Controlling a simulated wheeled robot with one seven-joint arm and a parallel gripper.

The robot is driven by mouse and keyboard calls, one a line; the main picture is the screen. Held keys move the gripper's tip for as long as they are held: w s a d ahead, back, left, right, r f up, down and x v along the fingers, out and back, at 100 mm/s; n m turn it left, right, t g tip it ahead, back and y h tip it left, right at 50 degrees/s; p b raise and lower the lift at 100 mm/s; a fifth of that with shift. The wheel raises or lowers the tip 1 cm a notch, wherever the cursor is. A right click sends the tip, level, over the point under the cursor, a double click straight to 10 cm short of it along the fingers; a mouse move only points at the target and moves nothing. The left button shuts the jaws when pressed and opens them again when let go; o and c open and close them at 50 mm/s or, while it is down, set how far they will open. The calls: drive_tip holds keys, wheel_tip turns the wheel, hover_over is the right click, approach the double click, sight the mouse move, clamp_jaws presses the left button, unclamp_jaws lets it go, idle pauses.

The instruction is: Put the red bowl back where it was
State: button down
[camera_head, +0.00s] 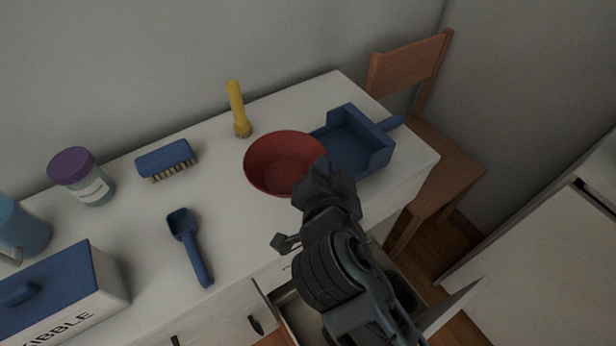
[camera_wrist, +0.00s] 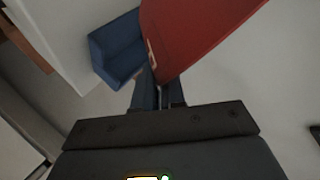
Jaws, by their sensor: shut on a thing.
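The red bowl (camera_head: 275,163) is at the right part of the white counter in the head view, its open side up. It overlaps the near-left edge of the blue dustpan in the picture. My gripper (camera_head: 321,177) is at the bowl's near right side. In the wrist view, the fingers of my gripper (camera_wrist: 158,90) are shut on the edge of the bowl (camera_wrist: 200,28), which fills the upper middle. I cannot tell whether the bowl rests on the counter or is held just above it. My gripper hides part of its near right side.
The blue dustpan (camera_head: 352,143) lies right of the bowl. A blue brush (camera_head: 165,158) and blue scoop (camera_head: 190,245) lie left. An open drawer (camera_head: 299,312) is below my arm. A wooden chair (camera_head: 440,165) stands right.

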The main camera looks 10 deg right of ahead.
sight(310, 159)
drive_tip(key=shift+w+a+f, duration=0.85)
drive_tip(key=shift+w+a, duration=0.2)
drive_tip(key=shift+w, duration=0.05)
drive_tip(key=shift+f+p, duration=0.35)
drive_tip(key=shift+f, duration=1.7)
drive_tip(key=shift+f, duration=0.15)
drive_tip(key=c, duration=1.2)
unclamp_jaws()
